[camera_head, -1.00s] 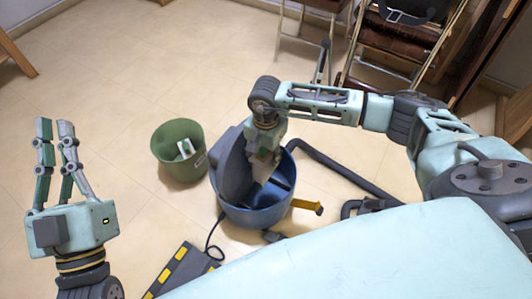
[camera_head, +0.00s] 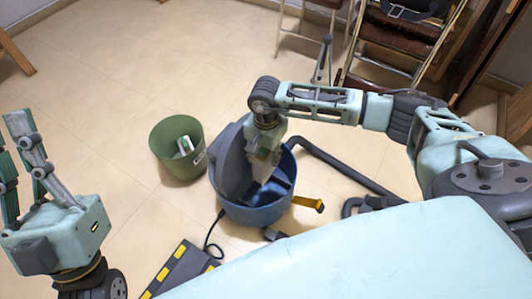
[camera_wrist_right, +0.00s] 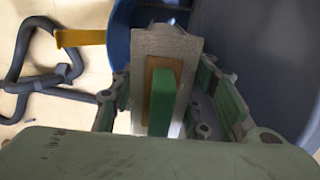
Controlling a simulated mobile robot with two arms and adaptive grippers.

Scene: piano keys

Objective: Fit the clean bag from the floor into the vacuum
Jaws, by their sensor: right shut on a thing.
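The vacuum (camera_head: 256,214) is a round blue tub standing on the floor, with its dark grey lid (camera_head: 232,165) tipped up on the left side. My right gripper (camera_head: 265,160) reaches down into the open tub and is shut on the bag (camera_head: 263,172). In the right wrist view the bag (camera_wrist_right: 185,47) is a pale grey panel with a tan plate and a green tab, held between the fingers against the blue tub. The bag's lower end is hidden. My left gripper (camera_head: 20,150) is open and empty at the left edge, partly out of frame.
A green bin (camera_head: 177,165) with a white and grey item inside stands just left of the vacuum. A dark hose (camera_head: 345,170) lies to the right, and a yellow latch (camera_head: 310,204) sticks out from the tub. A black-and-yellow pad (camera_head: 180,270) lies in front. Chairs stand behind.

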